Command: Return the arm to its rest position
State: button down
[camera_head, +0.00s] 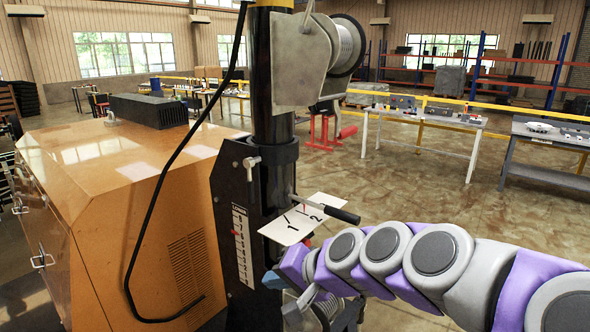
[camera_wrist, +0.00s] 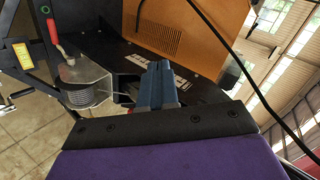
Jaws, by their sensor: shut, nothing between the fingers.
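My arm, purple and grey, reaches in from the lower right of the head view toward the light tower's black mast base (camera_head: 255,200). My gripper (camera_head: 273,280) is low beside the mast, partly hidden by the winch parts and my own links. In the wrist view my gripper (camera_wrist: 158,82) shows its blue-grey fingers closed together with nothing held. They point toward the black mast plate (camera_wrist: 195,82) and its white label strip. I cannot tell whether the fingertips touch it.
An orange generator cabinet (camera_head: 120,190) stands left of the mast. A crank handle (camera_head: 335,213) and a white card marked 1 and 2 (camera_head: 290,232) jut out near my arm. A lower winch (camera_wrist: 82,80) is close to my gripper. Tables (camera_head: 425,122) stand farther back; open floor lies between.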

jog(key=s+d+f+n+g+h, duration=0.1)
jog(key=s+d+f+g+h, duration=0.1)
jog(key=s+d, duration=0.4)
jog(key=s+d+f+n+g+h, duration=0.1)
jog(key=s+d+f+g+h, duration=0.2)
jog(key=s, duration=1)
jog(key=s+d+f+n+g+h, duration=0.1)
jog(key=s+d+f+g+h, duration=0.1)
jog(key=s+d+f, duration=0.6)
jog(key=s+h, duration=0.1)
jog(key=s, duration=0.1)
jog(key=shift+s+d+g+h, duration=0.3)
jog(key=shift+s+d+g, duration=0.05)
jog(key=shift+d+g, duration=0.05)
